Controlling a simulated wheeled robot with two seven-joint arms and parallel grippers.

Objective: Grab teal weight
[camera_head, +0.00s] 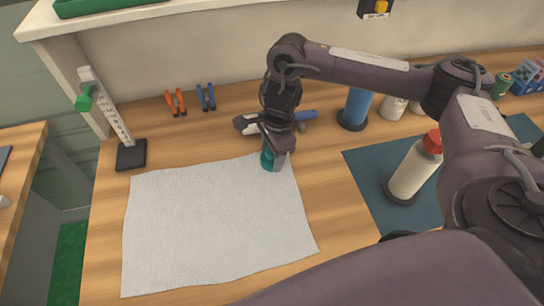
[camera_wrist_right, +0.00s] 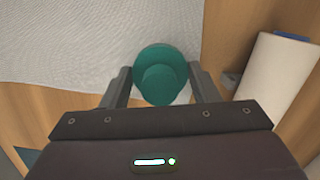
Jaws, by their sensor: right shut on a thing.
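The teal weight (camera_head: 267,160) is at the upper right corner of the white textured mat (camera_head: 215,225), partly hidden by my right gripper (camera_head: 276,152). In the right wrist view the teal weight (camera_wrist_right: 161,75) shows as a round body with a smaller round knob, between the two fingers of my right gripper (camera_wrist_right: 161,88). The fingers are shut on it from both sides. I cannot tell whether it touches the mat or is slightly above it. My left gripper is not in view.
A height gauge (camera_head: 130,152) stands left. A blue cylinder (camera_head: 355,108) and a red-capped bottle (camera_head: 414,170) stand right, the bottle on a dark teal mat (camera_head: 365,200).

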